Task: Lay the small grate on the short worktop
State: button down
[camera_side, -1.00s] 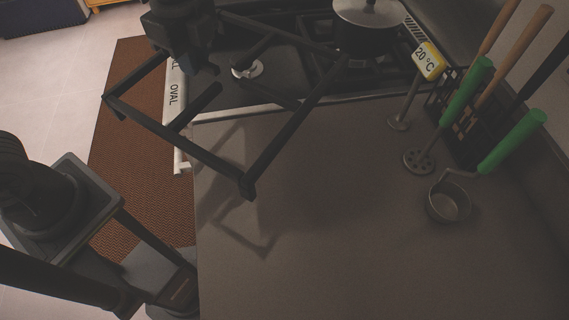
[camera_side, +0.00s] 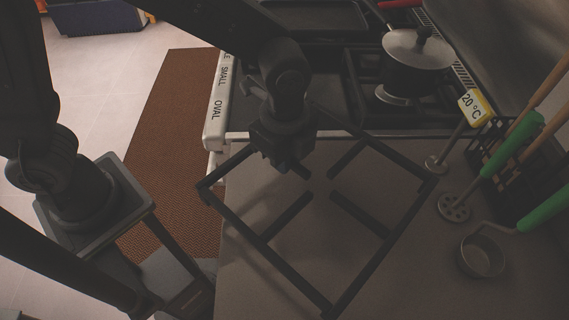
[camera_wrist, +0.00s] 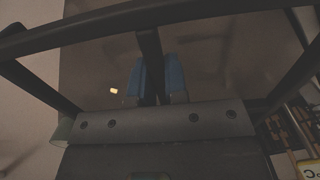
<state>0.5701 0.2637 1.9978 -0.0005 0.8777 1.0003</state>
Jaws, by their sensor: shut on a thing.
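The small grate (camera_side: 265,246) is a dark square frame with short bars pointing inward. In the side view it hangs over the grey short worktop (camera_side: 242,290), and I cannot tell exactly how high. My gripper (camera_side: 296,168) is at the grate's far left part. In the wrist view the blue fingertips of my gripper (camera_wrist: 160,80) are shut on one inward bar of the grate (camera_wrist: 149,45). The frame's outer bars cross the top and sides of that view. The worktop beneath is blurred there.
A lidded pot (camera_side: 416,60) stands on the stove at the back. A ladle (camera_side: 482,256) and a rack with green-handled utensils (camera_side: 512,145) fill the right side. The worktop's front is clear.

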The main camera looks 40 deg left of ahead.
jog(key=shift+f, duration=1.4)
jog(key=shift+f, duration=0.3)
jog(key=c, duration=1.1)
grip_release()
jog(key=shift+f, duration=0.1)
jog(key=shift+c, duration=0.2)
notch_tip(320, 180, up, 13)
jog(key=shift+a+f, duration=0.1)
jog(key=s+a+r+n+t, duration=0.1)
jog(key=s+a+n, duration=0.3)
jog(key=a+n, duration=0.5)
jog(key=s+a+r+n+t, duration=0.2)
jog(key=s+a+n+t, duration=0.2)
jog(key=a+n, duration=0.5)
jog(key=shift+s+a+r+t, duration=0.15)
jog(key=shift+s+a+t, duration=0.2)
jog(key=shift+a, duration=0.35)
